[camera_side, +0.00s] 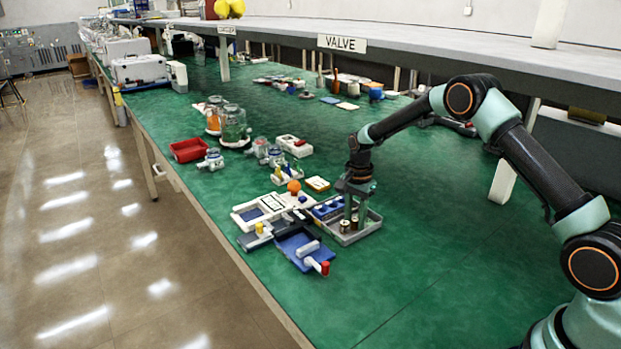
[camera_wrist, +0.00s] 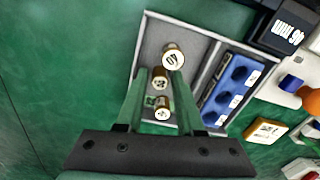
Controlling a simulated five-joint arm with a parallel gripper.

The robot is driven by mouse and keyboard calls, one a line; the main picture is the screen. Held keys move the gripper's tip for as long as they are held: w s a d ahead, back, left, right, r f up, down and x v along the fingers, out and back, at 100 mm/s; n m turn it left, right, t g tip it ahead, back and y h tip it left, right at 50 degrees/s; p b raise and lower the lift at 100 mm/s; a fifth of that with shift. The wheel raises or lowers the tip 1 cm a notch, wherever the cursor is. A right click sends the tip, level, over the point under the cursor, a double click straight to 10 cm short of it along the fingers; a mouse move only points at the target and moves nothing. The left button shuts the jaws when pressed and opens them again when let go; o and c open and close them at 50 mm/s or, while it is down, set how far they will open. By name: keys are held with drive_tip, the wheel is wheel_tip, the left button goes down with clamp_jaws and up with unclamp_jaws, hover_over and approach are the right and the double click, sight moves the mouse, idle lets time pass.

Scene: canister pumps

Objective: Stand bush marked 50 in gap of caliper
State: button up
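Several small brass-sided bushes with white, numbered tops stand in a grey tray (camera_side: 371,228). In the wrist view one bush (camera_wrist: 173,57) stands farthest from my wrist, a second (camera_wrist: 160,79) is in the middle, and a third (camera_wrist: 161,110) is nearest. Their numbers are too small to read surely. My gripper (camera_wrist: 159,74) points down over the tray, fingers apart around the middle bush, with no clear contact. The side view shows my gripper (camera_side: 352,208) low at the tray. A dark block marked 46 mm (camera_wrist: 287,34), apparently part of the caliper, is at upper right; its gap is not clear.
A blue block with round holes (camera_wrist: 232,88) fills the tray's other side. An orange ball (camera_side: 294,186), a yellow-edged card (camera_side: 317,184) and a blue tray (camera_side: 303,250) lie close by. Jars (camera_side: 233,123) stand farther back. The green bench in front is clear.

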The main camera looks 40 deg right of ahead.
wheel_tip(320, 180, up, 12)
wheel_tip(320, 180, up, 7)
drive_tip(key=n+t, duration=0.1)
drive_tip(key=n, duration=0.2)
hover_over(355, 220)
drive_tip(key=s+a, duration=0.2)
drive_tip(key=s, duration=0.1)
drive_tip(key=s+a+r+n+t, duration=0.2)
drive_tip(key=s+n, duration=0.4)
drive_tip(key=s, duration=0.4)
drive_tip(key=s+a+r+n+t, duration=0.2)
drive_tip(key=s+n, duration=0.4)
drive_tip(key=s, duration=0.3)
drive_tip(key=shift+s+a+r+n+t, duration=0.3)
drive_tip(key=shift+s+a+r+n, duration=0.15)
drive_tip(key=shift+a, duration=0.7)
drive_tip(key=shift+o, duration=0.2)
